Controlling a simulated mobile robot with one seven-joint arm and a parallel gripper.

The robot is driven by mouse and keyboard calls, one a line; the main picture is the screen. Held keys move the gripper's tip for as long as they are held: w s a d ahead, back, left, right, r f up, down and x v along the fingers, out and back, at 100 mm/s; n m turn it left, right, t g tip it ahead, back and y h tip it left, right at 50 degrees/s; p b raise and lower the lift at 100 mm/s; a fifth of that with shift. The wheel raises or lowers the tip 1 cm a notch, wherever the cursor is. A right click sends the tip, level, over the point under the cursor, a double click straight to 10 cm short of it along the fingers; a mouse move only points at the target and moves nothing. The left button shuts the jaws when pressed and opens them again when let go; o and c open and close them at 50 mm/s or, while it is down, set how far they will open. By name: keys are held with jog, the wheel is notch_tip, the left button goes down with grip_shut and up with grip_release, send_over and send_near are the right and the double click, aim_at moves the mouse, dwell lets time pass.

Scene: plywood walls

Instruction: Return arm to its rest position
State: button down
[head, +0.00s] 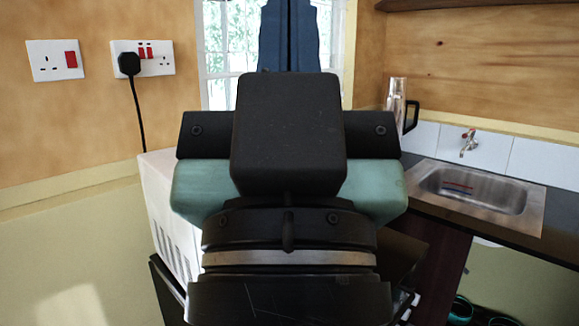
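My gripper (288,140) fills the middle of the head view, seen from behind and close to the camera. I see its dark block-shaped back, a wide black and teal body, and the black wrist with a pale ring below. Its fingers are hidden behind this body, so I cannot tell whether they are open or shut, or whether they hold anything.
A white appliance with side vents (172,235) stands behind my gripper, mostly hidden. To the right is a dark counter (558,235) with a steel sink (478,190), a tap (468,143) and a metal flask (396,97). Wall sockets (143,58) and a window (222,60) are behind.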

notch_tip(320, 180, up, 14)
jog(key=p, duration=1.1)
jog(key=shift+f, duration=0.2)
